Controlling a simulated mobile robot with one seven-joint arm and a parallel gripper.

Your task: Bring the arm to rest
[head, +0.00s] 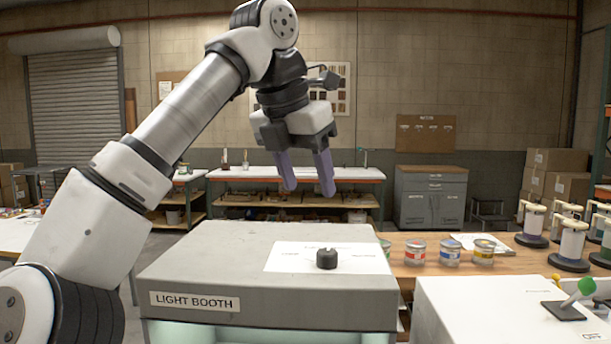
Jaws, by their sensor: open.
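My arm reaches up from the lower left and bends down at the upper middle of the head view. My gripper (308,187) hangs with its two purple-grey fingers pointing down, spread apart with nothing between them. It is in the air above the grey light booth (200,267), clear of its top. A black knob (327,259) sits on a white label sheet (290,257) on the booth's top, below and slightly right of the fingers.
Several paint cans, including a red-labelled can (415,252), stand on the wooden bench (405,272) at right. Dispensers (572,245) stand farther right. A green-handled lever (575,298) is on a white box (480,310) at front right. Space around my gripper looks free.

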